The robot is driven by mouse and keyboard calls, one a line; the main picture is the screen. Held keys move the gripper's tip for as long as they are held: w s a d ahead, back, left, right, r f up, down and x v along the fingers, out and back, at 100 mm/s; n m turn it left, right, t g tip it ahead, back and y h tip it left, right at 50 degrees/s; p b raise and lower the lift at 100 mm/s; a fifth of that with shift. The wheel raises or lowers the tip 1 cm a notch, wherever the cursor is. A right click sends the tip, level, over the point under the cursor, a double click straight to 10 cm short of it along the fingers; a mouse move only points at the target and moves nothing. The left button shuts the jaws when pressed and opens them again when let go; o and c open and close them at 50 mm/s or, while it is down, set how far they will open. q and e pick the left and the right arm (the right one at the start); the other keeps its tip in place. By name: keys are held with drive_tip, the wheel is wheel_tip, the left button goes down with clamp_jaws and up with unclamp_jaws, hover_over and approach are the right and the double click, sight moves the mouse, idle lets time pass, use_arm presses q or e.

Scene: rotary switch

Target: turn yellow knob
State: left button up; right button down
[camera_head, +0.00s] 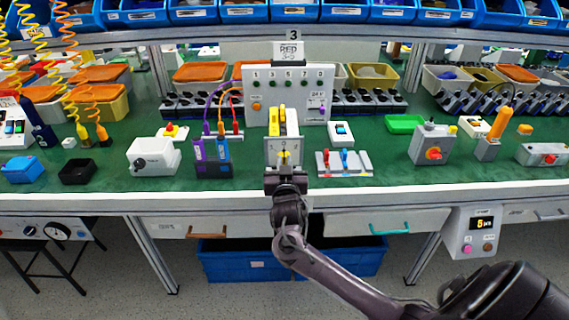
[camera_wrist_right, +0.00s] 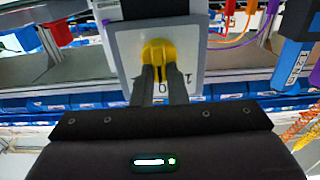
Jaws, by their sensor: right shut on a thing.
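The yellow knob (camera_wrist_right: 158,52) sits on the pale front plate of a switch box (camera_wrist_right: 200,45) in the right wrist view. In the head view the switch box (camera_head: 270,152) stands near the front edge of the green bench, with yellow parts on top. My right gripper (camera_wrist_right: 160,75) has its two dark fingers closed on the knob from both sides. In the head view my right gripper (camera_head: 284,180) is at the front of the box and hides its lower part. The plate's markings are partly covered by the fingers. My left gripper is not in view.
A grey box with a red-orange knob (camera_head: 433,154) stands to the right, and a white box with a dark knob (camera_head: 153,156) to the left.

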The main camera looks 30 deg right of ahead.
drive_tip(key=n+p, duration=0.3)
drive_tip(key=shift+w+a+r, duration=0.1)
drive_tip(key=shift+a+r, duration=0.05)
drive_tip(key=n+p, duration=0.2)
drive_tip(key=shift+a+n, duration=0.1)
drive_tip(key=shift+n, duration=0.3)
drive_tip(key=shift+w+f+n+p, duration=0.1)
drive_tip(key=shift+f+n+p, duration=0.15)
drive_tip(key=shift+n+p, duration=1.05)
drive_tip(key=shift+n, duration=0.3)
drive_tip(key=c, duration=1.4)
unclamp_jaws()
drive_tip(key=shift+c, duration=0.2)
drive_tip(key=shift+a, duration=0.1)
